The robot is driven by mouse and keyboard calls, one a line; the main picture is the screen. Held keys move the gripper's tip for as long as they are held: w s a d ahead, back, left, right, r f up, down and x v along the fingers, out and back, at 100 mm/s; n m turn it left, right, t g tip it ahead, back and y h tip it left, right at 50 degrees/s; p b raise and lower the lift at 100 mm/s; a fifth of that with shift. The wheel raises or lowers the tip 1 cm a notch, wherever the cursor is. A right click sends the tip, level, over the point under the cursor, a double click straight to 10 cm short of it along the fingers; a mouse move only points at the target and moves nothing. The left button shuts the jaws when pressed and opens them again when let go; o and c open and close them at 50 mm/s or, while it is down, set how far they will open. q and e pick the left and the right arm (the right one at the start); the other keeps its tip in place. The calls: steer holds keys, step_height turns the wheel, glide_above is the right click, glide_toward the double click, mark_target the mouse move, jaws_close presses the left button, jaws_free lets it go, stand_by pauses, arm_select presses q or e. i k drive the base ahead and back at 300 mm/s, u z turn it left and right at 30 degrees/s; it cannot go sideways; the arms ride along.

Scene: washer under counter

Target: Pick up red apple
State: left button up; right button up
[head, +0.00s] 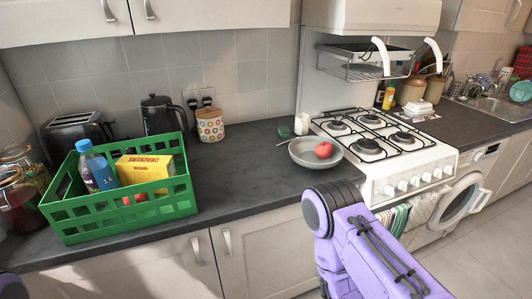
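A red apple (323,150) sits in a grey bowl (303,158) on the dark counter, just left of the stove. Another small red item (135,198) shows partly through the side of the green crate; I cannot tell what it is. My purple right arm rises from the bottom of the view, in front of the counter and below the bowl. Its gripper is not visible. Only a dark bit of my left arm shows in the bottom left corner, and its gripper is out of view.
The green crate (118,222) holds a blue bottle (97,168) and a yellow box (146,168). A white candle (301,124) and a small green item (284,131) stand behind the bowl. The counter (238,185) between crate and bowl is clear.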

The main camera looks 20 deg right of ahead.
mark_target(324, 151)
steer(key=z, duration=2.9)
steer(key=i, duration=2.25)
steer(key=u, duration=2.15)
